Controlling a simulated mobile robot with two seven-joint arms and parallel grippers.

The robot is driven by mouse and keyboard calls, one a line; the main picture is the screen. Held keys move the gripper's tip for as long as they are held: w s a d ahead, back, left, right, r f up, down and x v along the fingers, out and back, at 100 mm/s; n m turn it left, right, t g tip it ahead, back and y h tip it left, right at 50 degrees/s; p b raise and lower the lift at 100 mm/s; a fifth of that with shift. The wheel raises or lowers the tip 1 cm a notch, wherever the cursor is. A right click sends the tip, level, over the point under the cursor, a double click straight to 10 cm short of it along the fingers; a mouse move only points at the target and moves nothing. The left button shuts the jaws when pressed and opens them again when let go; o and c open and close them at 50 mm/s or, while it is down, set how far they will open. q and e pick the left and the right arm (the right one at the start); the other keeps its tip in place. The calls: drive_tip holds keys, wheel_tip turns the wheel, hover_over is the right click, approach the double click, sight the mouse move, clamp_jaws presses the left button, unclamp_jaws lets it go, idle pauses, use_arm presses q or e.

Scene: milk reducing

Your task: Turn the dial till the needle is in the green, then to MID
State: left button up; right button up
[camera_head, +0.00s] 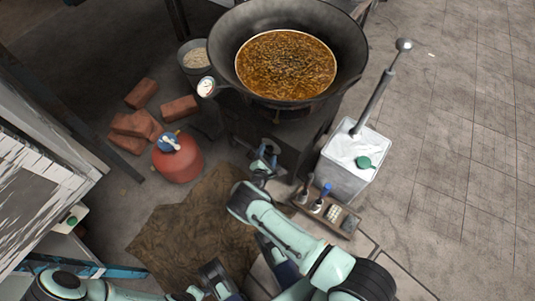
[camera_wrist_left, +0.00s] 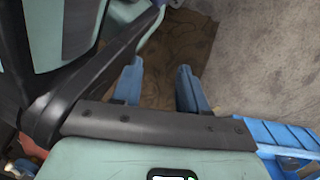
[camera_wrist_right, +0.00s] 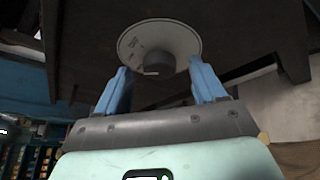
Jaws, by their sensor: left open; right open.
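The dial (camera_wrist_right: 160,38) shows in the right wrist view as a pale round plate with small dark markings and a grey knob, under a dark metal stove (camera_head: 262,133). My right gripper (camera_wrist_right: 160,68) is open, with its blue fingers at either side of the knob; whether they touch it I cannot tell. In the head view the right gripper (camera_head: 267,154) is at the stove's front, where the dial is hidden. A small white gauge (camera_head: 206,87) sits at the wok's left rim; its needle is too small to read. My left gripper (camera_wrist_left: 160,68) is open and empty.
A black wok (camera_head: 347,40) of brown liquid (camera_head: 286,65) sits on the stove. A red gas bottle (camera_head: 178,160) and bricks (camera_head: 180,108) lie left. A brown mat (camera_head: 185,235) covers the floor in front.

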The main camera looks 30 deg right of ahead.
drive_tip(key=shift+w+d+f, duration=0.15)
drive_tip(key=shift+w+d, duration=0.3)
drive_tip(key=shift+d, duration=0.05)
use_arm(q)
drive_tip(key=shift+s+f, duration=0.3)
drive_tip(key=shift+s, duration=0.25)
use_arm(e)
drive_tip(key=c, duration=1.1)
drive_tip(key=shift+o, duration=0.2)
